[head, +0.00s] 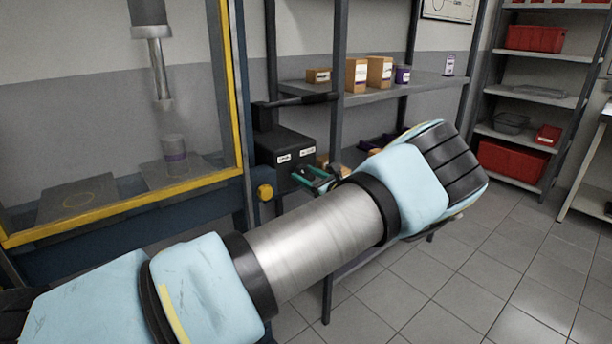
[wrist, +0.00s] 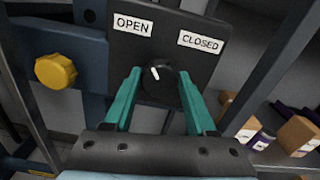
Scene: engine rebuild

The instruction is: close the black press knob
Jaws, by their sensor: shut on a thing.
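The black press knob (wrist: 161,84) sits on the face of a black control box (wrist: 183,20) in the wrist view. Its white mark tilts up and slightly left, towards the OPEN label (wrist: 133,25). The CLOSED label (wrist: 200,41) is to the upper right. My gripper (wrist: 159,76) has one green finger on each side of the knob and is shut on it. In the head view, my gripper (head: 318,179) is at the front of the control box (head: 277,139); the knob is hidden there.
A yellow round knob (head: 265,192) is left of the box, on the blue press frame; it also shows in the wrist view (wrist: 55,71). The yellow-edged press guard (head: 233,90) stands left. Shelves with boxes (head: 378,72) are behind and right. Tiled floor is open at right.

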